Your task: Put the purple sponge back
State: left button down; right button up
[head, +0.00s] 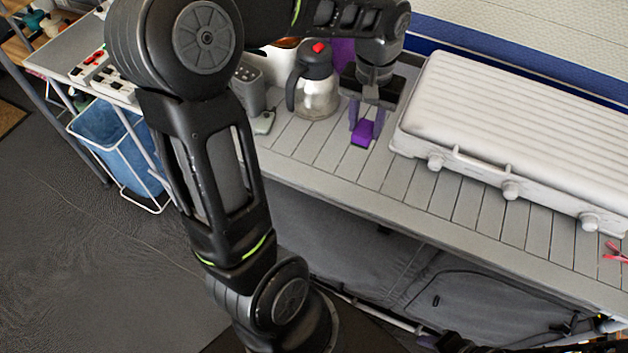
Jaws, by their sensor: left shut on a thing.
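The purple sponge (363,132) is between the finger tips of my left gripper (365,122), which points down over the grey slatted counter (325,150). My left gripper is shut on the sponge. The sponge is at or just above the slats; I cannot tell whether it touches them. It sits between the steel kettle and the white grill. My right gripper does not show clearly.
The steel kettle (317,85) with a red-topped black lid stands left of my gripper. The closed white ribbed grill (520,130) fills the right. A purple thing (342,52) stands behind. A blue bin (115,140) hangs at left. Slats in front are clear.

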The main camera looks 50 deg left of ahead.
pick_arm(q)
jog(key=shift+s+a+f, duration=0.15)
jog(key=shift+s, duration=0.2)
jog(key=shift+s+a+f, duration=0.1)
jog(key=shift+s, duration=0.25)
jog(key=shift+w, duration=0.1)
jog(key=shift+f+p, duration=0.3)
jog(key=shift+f, duration=2.85)
jog(key=shift+f, duration=0.1)
jog(key=shift+f, duration=1.75)
jog(key=shift+f, duration=0.2)
jog(key=c, duration=0.9)
grip_release()
jog(key=shift+c, duration=0.2)
